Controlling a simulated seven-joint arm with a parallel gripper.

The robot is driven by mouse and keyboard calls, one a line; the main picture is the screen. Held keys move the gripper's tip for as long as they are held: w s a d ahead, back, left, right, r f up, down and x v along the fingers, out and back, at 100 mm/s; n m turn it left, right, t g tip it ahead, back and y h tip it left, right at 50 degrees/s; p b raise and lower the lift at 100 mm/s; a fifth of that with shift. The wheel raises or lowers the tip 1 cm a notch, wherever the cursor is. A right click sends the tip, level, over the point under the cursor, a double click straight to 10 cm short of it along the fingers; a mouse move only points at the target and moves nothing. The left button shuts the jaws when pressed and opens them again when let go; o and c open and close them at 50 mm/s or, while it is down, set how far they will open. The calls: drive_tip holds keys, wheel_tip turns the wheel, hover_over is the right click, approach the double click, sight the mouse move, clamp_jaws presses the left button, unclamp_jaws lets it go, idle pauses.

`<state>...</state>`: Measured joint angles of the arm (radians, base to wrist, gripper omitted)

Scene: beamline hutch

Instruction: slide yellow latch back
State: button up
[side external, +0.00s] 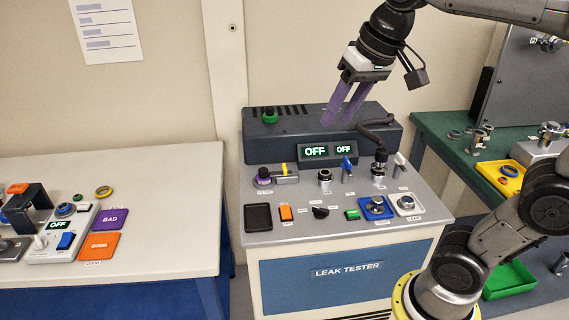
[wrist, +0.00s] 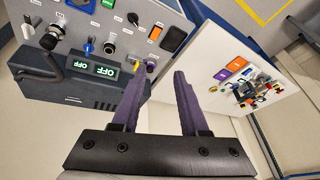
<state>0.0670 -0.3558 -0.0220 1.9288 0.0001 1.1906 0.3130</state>
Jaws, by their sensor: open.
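The yellow latch (side external: 284,168) is a small upright tab on a grey block at the left rear of the tester's top panel, beside a purple-ringed knob (side external: 263,174). My gripper (side external: 337,121) has two purple fingers, apart and empty. It hangs above the dark rear housing, higher than the latch and to its right in the side view. It is not touching the latch. The fingers also show in the wrist view (wrist: 159,74).
The dark housing (side external: 270,150) with two OFF displays stands behind the latch. A black hose (side external: 378,130), a blue-handled valve (side external: 347,163) and several fittings stand to the right. The front panel holds switches and a black tray (side external: 258,217).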

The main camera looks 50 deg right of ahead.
drive_tip(key=w+d+m+g, duration=0.15)
drive_tip(key=w+d, duration=0.25)
drive_tip(key=w, duration=0.6)
drive_tip(key=m+g, duration=0.3)
hover_over(284, 166)
wheel_tip(284, 166, down, 14)
wheel_tip(284, 166, down, 14)
drive_tip(key=shift+s+r, duration=0.1)
drive_tip(key=shift+r, duration=0.05)
drive_tip(key=shift+c, duration=0.3)
